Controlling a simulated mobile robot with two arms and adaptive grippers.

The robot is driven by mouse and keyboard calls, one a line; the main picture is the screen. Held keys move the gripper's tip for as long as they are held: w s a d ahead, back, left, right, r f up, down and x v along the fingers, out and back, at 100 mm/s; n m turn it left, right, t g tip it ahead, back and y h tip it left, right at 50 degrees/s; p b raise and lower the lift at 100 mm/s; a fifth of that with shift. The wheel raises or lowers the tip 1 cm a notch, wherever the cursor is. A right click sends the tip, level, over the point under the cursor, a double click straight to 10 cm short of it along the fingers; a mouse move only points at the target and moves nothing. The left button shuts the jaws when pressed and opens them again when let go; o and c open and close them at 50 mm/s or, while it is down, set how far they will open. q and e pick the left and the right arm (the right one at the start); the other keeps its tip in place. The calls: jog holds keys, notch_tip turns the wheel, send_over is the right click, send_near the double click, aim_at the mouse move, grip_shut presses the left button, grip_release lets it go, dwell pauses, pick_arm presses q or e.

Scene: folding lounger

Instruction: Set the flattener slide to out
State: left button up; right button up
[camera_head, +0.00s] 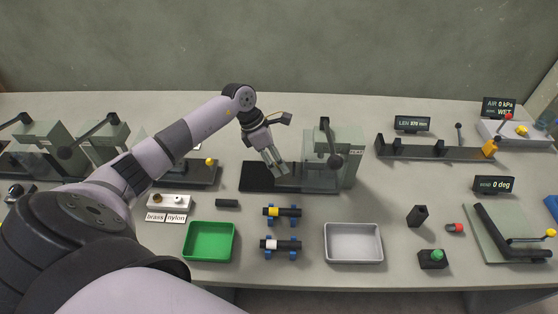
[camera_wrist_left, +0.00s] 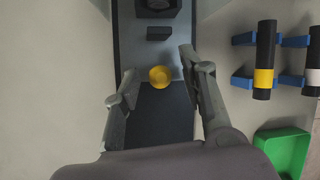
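My left gripper (camera_head: 277,166) reaches down over a black-based machine (camera_head: 257,178) with a clear grey housing and a dark lever. In the left wrist view a yellow round knob (camera_wrist_left: 160,76) sits on the machine's track, between the open fingers of my left gripper (camera_wrist_left: 157,63). The fingers look apart from the knob, and its height relative to them is hard to tell. In the head view the gripper hides this knob. My right gripper is not in view.
A green tray (camera_head: 187,242), a grey tray (camera_head: 328,257) and two dark rollers on blue stands (camera_head: 297,212) lie in front of the machine. A station with a yellow knob (camera_head: 209,161) is to its left, a long black rail (camera_head: 420,151) to its right. Bench is clear behind.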

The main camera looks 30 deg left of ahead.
pick_arm(q)
jog(key=shift+w+d+f, duration=0.1)
jog(key=shift+d+f, duration=0.2)
jog(key=shift+f, duration=0.35)
jog(key=shift+c, duration=0.5)
grip_shut()
